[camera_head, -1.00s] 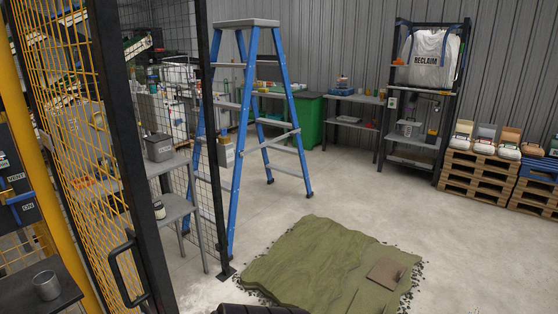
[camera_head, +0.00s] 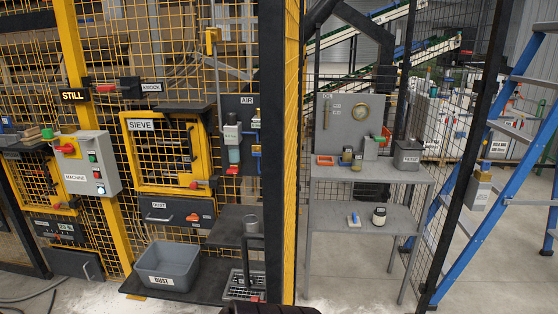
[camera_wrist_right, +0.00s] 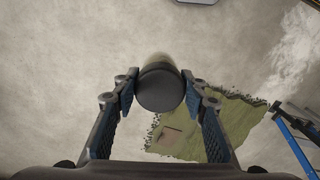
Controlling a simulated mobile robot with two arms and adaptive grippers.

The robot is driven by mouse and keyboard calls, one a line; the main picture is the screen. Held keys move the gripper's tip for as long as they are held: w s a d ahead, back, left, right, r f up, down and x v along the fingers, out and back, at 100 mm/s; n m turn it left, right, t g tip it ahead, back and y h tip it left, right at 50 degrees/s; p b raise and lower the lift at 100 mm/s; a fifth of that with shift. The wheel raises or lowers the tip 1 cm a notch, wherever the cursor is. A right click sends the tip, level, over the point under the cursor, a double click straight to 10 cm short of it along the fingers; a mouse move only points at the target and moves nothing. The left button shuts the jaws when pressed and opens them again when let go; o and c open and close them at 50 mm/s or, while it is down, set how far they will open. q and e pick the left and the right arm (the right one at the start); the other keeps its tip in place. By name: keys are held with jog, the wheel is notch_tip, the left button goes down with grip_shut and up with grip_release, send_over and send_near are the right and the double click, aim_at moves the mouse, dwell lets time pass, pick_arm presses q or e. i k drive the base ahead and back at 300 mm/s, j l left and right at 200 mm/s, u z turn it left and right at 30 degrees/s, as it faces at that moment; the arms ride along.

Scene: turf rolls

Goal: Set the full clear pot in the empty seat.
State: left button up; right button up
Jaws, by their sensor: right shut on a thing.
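In the right wrist view my right gripper (camera_wrist_right: 158,84) is shut on a round pot (camera_wrist_right: 160,88) with a dark flat end facing the camera. A yellowish, see-through part of it shows beyond; its fill cannot be told. It is held over the pale floor. In the head view small jars (camera_head: 347,155) stand on the upper shelf of a grey table (camera_head: 330,173). I cannot tell which place is the empty seat. My left gripper is not in view.
Yellow mesh fencing and a dark post (camera_head: 273,150) stand between the SIEVE station (camera_head: 141,126) and the grey table. A grey DUST bin (camera_head: 166,267) sits on a low dark shelf. A blue stepladder (camera_head: 520,150) stands at the right. Green turf (camera_wrist_right: 240,115) lies on the floor.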

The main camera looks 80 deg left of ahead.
aim_at(324, 163)
jog(key=i+j+u, duration=0.15)
jog(key=u, duration=0.35)
jog(key=i+u, duration=0.3)
jog(key=u, duration=0.15)
jog(key=i+u, duration=0.25)
jog(key=u, duration=0.25)
jog(key=i+l+u, duration=0.2)
jog(key=u, duration=0.25)
jog(key=i+u, duration=0.3)
jog(key=u, duration=0.15)
jog(key=i+l+u, duration=0.1)
jog(key=i+u, duration=0.2)
jog(key=u, duration=0.2)
jog(key=i+l+u, duration=0.15)
jog(key=u, duration=0.3)
jog(key=i+l+u, duration=0.3)
jog(key=u, duration=0.15)
